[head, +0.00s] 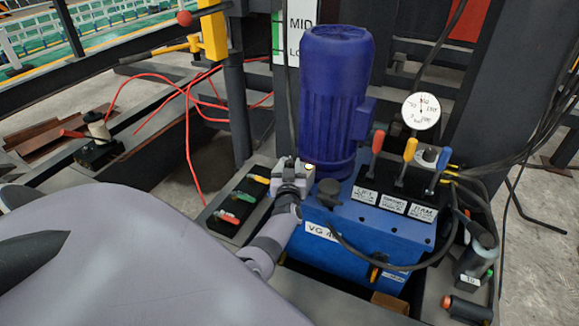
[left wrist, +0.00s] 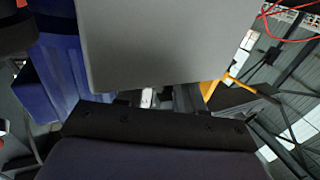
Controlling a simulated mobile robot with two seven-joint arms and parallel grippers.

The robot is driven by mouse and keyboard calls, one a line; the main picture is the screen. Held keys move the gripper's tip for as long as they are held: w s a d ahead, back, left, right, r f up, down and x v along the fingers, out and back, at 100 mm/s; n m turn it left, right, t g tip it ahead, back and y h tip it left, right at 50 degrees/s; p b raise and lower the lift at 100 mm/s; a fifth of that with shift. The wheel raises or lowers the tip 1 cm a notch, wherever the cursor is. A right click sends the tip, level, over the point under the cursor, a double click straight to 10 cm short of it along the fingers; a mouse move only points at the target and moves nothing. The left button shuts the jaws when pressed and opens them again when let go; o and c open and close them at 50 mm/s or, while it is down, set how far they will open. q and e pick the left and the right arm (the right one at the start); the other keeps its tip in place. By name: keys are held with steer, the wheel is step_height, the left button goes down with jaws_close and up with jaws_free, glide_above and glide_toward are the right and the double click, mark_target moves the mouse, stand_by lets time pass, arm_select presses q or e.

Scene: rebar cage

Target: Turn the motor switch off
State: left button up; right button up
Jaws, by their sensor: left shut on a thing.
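The motor is a blue ribbed cylinder (head: 337,95) standing on a blue hydraulic unit (head: 345,235) in the middle of the head view. My left gripper (head: 293,172) is at the far end of the black switch panel (head: 215,215), just left of the motor's base. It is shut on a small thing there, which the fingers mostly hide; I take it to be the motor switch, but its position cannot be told. Part of the motor (left wrist: 60,75) shows at the left of the left wrist view. My right gripper is not in view.
Yellow, green and red-handled switches (head: 229,218) lie on the panel beside my gripper. Levers with red, yellow and blue handles (head: 410,150) and a pressure gauge (head: 421,111) stand to the right. A black hose (head: 365,260) crosses the unit's front. Red cables (head: 187,120) hang at the left.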

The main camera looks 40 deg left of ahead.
arm_select(q)
steer(key=shift+r, duration=0.1)
steer(key=o, duration=1)
steer(key=shift+p+v, duration=1.5)
steer(key=shift+v, duration=2)
